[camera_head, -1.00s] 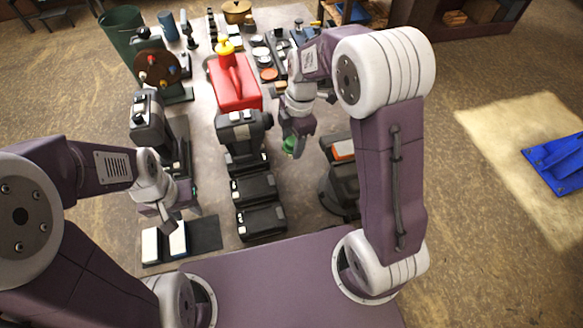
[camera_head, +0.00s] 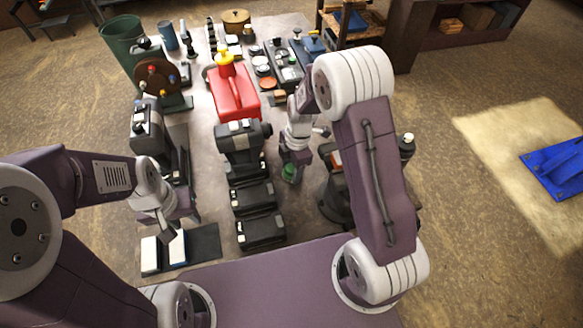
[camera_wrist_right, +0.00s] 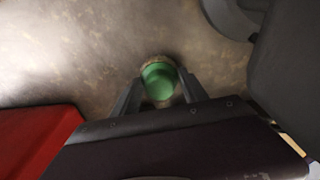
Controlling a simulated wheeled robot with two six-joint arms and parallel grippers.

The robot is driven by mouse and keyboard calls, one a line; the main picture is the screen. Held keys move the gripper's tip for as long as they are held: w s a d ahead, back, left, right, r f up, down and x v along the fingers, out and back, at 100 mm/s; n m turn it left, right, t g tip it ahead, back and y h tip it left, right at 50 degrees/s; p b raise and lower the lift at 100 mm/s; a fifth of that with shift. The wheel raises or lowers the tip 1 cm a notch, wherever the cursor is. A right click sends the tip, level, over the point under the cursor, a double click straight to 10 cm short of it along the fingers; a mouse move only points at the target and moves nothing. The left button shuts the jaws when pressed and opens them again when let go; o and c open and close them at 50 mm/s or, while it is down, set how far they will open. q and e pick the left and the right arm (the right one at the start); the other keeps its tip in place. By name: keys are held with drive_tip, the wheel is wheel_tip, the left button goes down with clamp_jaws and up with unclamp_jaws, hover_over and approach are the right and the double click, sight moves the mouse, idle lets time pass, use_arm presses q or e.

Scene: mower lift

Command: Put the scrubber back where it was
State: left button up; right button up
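The scrubber (camera_head: 290,173) is a small round green thing at the tip of my right gripper (camera_head: 291,168). In the right wrist view, the scrubber's green top (camera_wrist_right: 159,82) sits between the two fingers (camera_wrist_right: 161,88), with a brownish edge showing behind it. My right gripper is shut on it, over the pale floor strip right of the black cases. I cannot tell whether the scrubber touches the floor. My left gripper (camera_head: 170,222) hangs at the left above a dark mat with white blocks; its finger opening is not clear.
Black cases (camera_head: 258,215) stand in a row left of the scrubber, with a red can (camera_head: 235,95) behind. A dark machine (camera_head: 333,198) stands close on the right, partly behind my right arm. A narrow bare strip (camera_head: 293,218) lies between.

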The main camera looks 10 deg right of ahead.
drive_tip(key=o, duration=0.4)
drive_tip(key=shift+r+p, duration=0.2)
drive_tip(key=shift+p, duration=0.1)
drive_tip(key=r, duration=0.4)
drive_tip(key=d+r, duration=0.1)
drive_tip(key=r, duration=0.6)
drive_tip(key=shift+w+d+r+b, duration=0.2)
drive_tip(key=shift+r+b, duration=0.1)
drive_tip(key=shift+r, duration=0.1)
